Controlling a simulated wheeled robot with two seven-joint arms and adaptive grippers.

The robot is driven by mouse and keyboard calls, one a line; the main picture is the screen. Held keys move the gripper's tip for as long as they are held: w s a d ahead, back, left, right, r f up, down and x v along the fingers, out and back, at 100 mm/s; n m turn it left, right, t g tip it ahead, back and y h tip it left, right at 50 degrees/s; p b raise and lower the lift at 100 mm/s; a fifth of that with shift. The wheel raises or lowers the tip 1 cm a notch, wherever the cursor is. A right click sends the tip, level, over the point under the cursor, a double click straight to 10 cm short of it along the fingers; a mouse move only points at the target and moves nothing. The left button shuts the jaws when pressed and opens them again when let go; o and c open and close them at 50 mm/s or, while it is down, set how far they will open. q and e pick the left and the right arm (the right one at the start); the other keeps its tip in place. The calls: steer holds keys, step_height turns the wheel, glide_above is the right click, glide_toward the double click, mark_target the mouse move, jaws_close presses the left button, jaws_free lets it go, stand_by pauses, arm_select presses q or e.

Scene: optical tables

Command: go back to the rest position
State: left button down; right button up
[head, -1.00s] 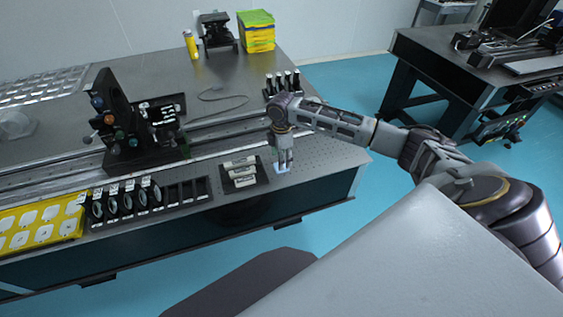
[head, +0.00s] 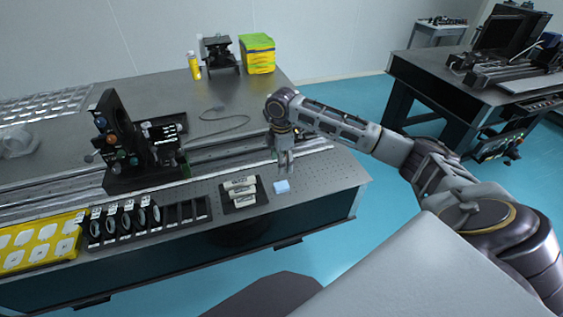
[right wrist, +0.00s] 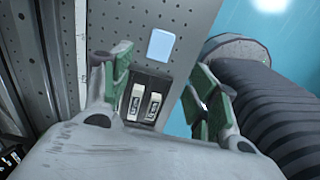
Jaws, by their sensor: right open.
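My right gripper (head: 285,172) hangs over the optical table (head: 330,178), fingers pointing down, above its front right part. In the right wrist view the two green-padded fingers (right wrist: 160,95) are spread apart with nothing between them. A small light-blue block (head: 281,186) lies on the table just below and apart from the fingertips. It also shows in the right wrist view as a pale blue rectangle (right wrist: 161,46). My left gripper is not in either view.
Left of the block is a black tray (head: 231,207) with white labelled pieces, then a black rack of round optics (head: 125,215) and a yellow tray (head: 38,240). A dark optical mount (head: 120,140) stands on the rail. Another table (head: 420,65) is at right.

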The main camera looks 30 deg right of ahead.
steer(key=shift+f, duration=0.1)
stand_by(0.4)
